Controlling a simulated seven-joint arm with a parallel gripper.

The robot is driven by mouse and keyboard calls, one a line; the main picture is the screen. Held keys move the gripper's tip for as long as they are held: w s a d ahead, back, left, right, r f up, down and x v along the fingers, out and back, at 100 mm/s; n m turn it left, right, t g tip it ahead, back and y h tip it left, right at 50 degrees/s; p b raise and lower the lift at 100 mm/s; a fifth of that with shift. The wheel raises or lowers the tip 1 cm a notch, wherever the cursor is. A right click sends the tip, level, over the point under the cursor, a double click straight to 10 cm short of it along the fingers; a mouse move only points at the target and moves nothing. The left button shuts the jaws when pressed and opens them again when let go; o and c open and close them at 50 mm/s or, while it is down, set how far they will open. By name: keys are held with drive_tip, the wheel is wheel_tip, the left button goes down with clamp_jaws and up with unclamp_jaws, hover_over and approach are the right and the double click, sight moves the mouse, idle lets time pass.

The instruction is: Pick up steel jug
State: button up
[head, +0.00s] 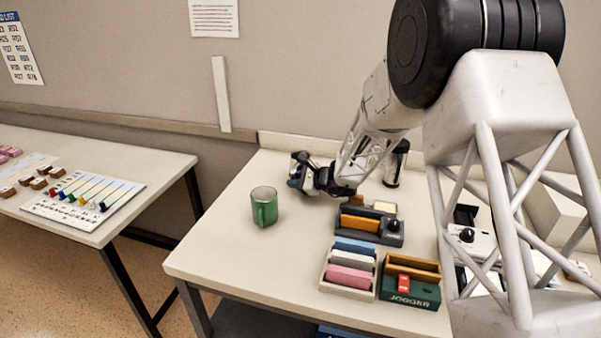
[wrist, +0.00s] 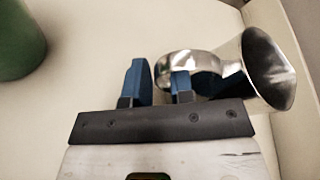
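The steel jug (wrist: 268,70) is shiny, with a wide flared part at the right of the wrist view and a looped handle (wrist: 190,60) on its left side. My gripper (wrist: 160,82) is open, its two blue fingers apart. The left finger is outside the handle and the right finger appears inside the loop, so the handle's left side lies between them. I cannot tell whether either finger touches it. In the head view my gripper (head: 304,174) is low over the back of the table, and the jug is mostly hidden there or too small to make out.
A black and steel cylinder (head: 395,165) stands behind my arm. Eraser trays (head: 348,290) and boxes fill the front right. The table's left front is clear.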

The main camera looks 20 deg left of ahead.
sight(293, 171)
clamp_jaws()
drive_tip(key=shift+r, duration=0.4)
drive_tip(key=shift+r, duration=1.35)
drive_tip(key=shift+s+d+r, duration=0.1)
drive_tip(key=shift+s, duration=0.05)
drive_tip(key=s+d+r, duration=0.1)
drive_tip(key=s+d, duration=0.6)
drive_tip(key=s, duration=0.6)
drive_tip(key=shift+d+r, duration=0.2)
drive_tip(key=shift+d, duration=0.1)
drive_tip(key=shift+s, duration=0.3)
idle(0.5)
